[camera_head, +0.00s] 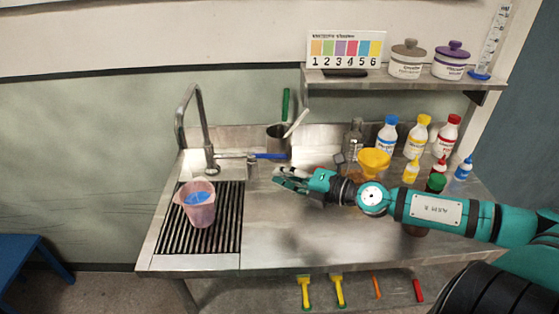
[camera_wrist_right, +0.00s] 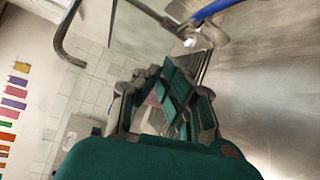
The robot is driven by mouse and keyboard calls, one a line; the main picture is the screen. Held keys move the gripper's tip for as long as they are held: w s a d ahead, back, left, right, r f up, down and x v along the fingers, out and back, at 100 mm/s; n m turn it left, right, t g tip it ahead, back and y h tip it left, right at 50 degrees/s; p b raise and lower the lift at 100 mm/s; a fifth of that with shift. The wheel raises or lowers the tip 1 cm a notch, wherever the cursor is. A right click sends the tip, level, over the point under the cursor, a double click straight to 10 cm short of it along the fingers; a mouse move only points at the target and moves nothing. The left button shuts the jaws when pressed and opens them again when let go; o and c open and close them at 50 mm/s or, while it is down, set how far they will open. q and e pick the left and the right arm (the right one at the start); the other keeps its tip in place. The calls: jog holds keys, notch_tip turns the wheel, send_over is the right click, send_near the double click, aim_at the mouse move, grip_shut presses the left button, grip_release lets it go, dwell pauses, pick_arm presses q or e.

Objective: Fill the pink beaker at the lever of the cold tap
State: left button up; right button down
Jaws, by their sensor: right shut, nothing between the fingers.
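The pink beaker (camera_head: 205,217) stands upright on the dark ribbed drain grate (camera_head: 170,240), with a patch of blue inside it. I cannot tell if the blue is liquid. The grey gooseneck tap (camera_head: 196,100) rises behind the beaker, its curved spout above and behind it. The tap's blue lever (camera_head: 271,156) points right from the tap body; it also shows at the top of the right wrist view (camera_wrist_right: 213,9). My right gripper (camera_head: 279,176) is shut and empty, in front of the lever's end and apart from the beaker. My left gripper is not in view.
A grey pot (camera_head: 276,141) with a green-handled tool stands behind the lever. A yellow funnel (camera_head: 375,160) and several bottles stand at the right, near my right arm. A shelf (camera_head: 420,83) holds two lidded jars. The steel counter (camera_head: 290,235) is clear in front.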

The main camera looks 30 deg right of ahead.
jog(key=s+d+f+m+t+h, duration=0.1)
jog(key=s+d+m+h, duration=0.25)
jog(key=m, duration=0.35)
send_near(267, 156)
jog(key=w+a, duration=0.2)
jog(key=w, duration=0.2)
jog(key=shift+w+d+f+m+h, duration=0.35)
jog(key=shift+d+f+m+h, duration=0.05)
jog(key=shift+d+h, duration=0.05)
